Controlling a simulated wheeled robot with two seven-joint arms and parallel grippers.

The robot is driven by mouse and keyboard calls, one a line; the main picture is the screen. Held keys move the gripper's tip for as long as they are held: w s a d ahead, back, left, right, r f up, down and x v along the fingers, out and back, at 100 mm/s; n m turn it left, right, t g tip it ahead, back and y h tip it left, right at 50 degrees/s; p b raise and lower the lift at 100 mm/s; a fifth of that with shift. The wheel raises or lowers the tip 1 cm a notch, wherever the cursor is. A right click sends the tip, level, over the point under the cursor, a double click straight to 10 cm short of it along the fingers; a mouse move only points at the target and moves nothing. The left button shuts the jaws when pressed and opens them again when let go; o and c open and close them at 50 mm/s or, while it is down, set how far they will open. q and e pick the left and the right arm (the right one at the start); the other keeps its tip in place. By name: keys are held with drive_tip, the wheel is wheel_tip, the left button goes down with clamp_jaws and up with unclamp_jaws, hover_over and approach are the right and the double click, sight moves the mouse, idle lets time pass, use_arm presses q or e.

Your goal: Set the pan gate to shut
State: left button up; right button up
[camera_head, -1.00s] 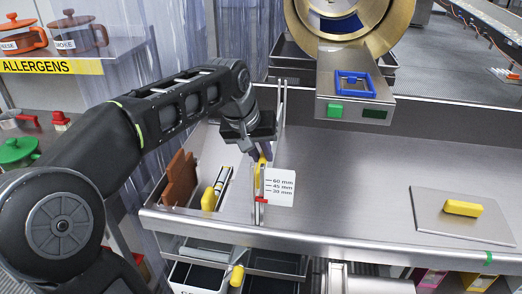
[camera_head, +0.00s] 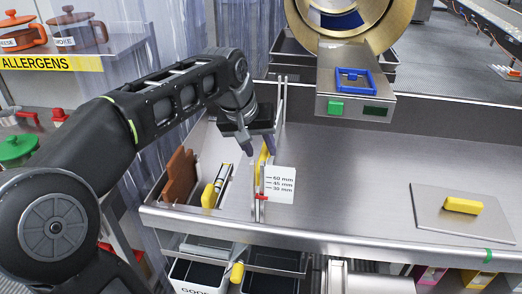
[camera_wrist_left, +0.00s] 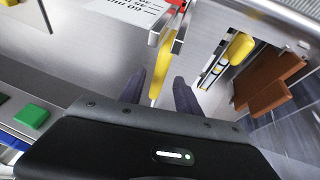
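The pan gate is an upright metal piece with a yellow handle (camera_head: 261,166), standing at the divider in the steel pan. Its red pointer (camera_head: 262,197) sits just below the 30 mm line of the white scale plate (camera_head: 281,184). My left gripper (camera_head: 260,150) is open above the handle. In the left wrist view the yellow handle (camera_wrist_left: 162,75) shows between the two open fingers (camera_wrist_left: 160,92), with gaps on both sides. The gate's lower edge is hidden. My right gripper is not in view.
A second yellow handle (camera_head: 208,196) and a brown notched piece (camera_head: 180,178) are left of the divider. A steel plate with a yellow grip (camera_head: 463,205) lies on the right. A drum (camera_head: 345,18) and a box with a green button (camera_head: 336,108) stand behind. The middle of the pan is clear.

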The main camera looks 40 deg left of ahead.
use_arm(q)
drive_tip(key=v, duration=0.6)
drive_tip(key=shift+s, duration=0.1)
idle(0.4)
